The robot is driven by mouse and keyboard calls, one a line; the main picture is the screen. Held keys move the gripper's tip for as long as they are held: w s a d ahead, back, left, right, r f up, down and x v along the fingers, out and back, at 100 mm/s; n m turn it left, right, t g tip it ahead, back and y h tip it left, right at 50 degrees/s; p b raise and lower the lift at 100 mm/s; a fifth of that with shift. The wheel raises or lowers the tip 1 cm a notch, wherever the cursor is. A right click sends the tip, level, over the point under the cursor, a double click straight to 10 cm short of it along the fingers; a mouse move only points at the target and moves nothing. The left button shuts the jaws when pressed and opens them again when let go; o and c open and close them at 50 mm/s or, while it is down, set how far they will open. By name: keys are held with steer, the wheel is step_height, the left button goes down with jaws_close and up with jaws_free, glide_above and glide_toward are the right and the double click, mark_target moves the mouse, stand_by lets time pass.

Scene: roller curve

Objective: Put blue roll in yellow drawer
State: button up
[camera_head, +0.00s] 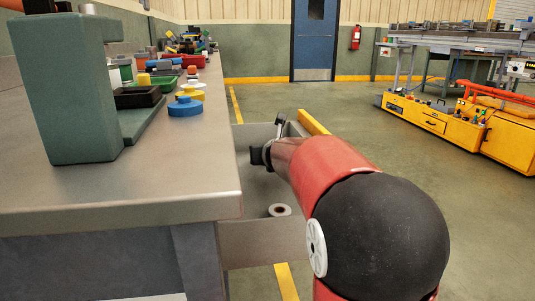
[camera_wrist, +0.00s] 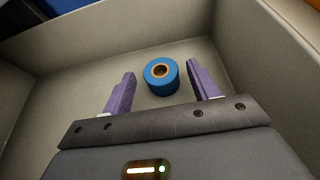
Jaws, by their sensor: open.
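The blue roll (camera_wrist: 161,77), with an orange rim around its dark centre hole, lies on the floor of the grey drawer (camera_wrist: 60,95) in the wrist view. My gripper (camera_wrist: 161,70) is open, its two purple fingers pointing into the drawer. The roll is between and slightly beyond the fingertips, with a visible gap on both sides. In the head view, an open grey drawer with a yellow front edge (camera_head: 313,122) stands out beside the bench. My arm reaches over it and hides much of its inside. The blue roll is not visible there.
The bench (camera_head: 120,190) on the left carries a green press-like stand (camera_head: 70,90), a blue disc (camera_head: 185,107) and several small coloured parts. A white roll (camera_head: 280,209) shows by the near drawer wall.

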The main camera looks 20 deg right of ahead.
steer(key=p+v, duration=0.2)
steer(key=v, duration=0.3)
steer(key=p+v, duration=0.2)
steer(key=v, duration=0.4)
steer(key=shift+r+p, duration=0.25)
steer(key=shift+p, duration=0.15)
steer(key=shift+s+a, duration=0.15)
steer(key=shift+s, duration=0.3)
